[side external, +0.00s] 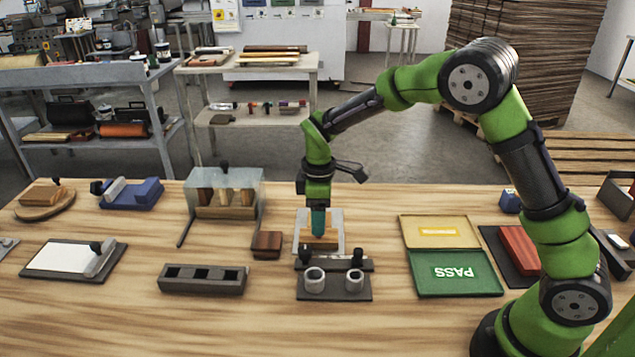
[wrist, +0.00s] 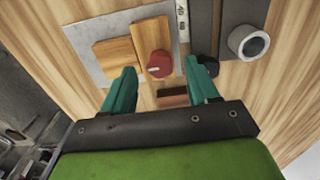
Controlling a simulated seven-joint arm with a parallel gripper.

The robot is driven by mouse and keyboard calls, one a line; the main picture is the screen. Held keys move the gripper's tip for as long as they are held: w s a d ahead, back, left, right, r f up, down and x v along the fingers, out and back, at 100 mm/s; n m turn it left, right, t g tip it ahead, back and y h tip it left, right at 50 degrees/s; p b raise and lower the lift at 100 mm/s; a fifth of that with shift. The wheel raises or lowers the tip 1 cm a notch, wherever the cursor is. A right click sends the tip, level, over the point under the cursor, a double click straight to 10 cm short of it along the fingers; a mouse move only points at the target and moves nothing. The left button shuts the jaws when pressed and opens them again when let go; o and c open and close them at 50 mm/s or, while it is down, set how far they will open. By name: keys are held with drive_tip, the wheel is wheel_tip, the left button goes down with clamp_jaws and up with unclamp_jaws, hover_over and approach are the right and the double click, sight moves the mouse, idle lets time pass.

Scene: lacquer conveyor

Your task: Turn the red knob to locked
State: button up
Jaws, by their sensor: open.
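The red knob (wrist: 160,64) shows in the wrist view, with a pale mark on its face. It is by a wooden block (wrist: 118,55) and a wooden strip (wrist: 151,37) on a grey plate (wrist: 90,40). My gripper (wrist: 160,82) is open, with one teal finger on each side of the knob and a gap to each. I cannot tell how deep the fingertips reach. In the side view my gripper (side external: 319,235) points down over the plate (side external: 301,225), and the knob is hidden there. No locked label is readable.
A dark fixture with two grey rings (side external: 314,281) stands just in front. A brown block (side external: 267,244) and a clear-covered rack (side external: 224,190) are at left. A slotted dark block (side external: 203,280) is front left.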

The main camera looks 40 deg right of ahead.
drive_tip(key=shift+f, duration=0.7)
drive_tip(key=c, duration=1)
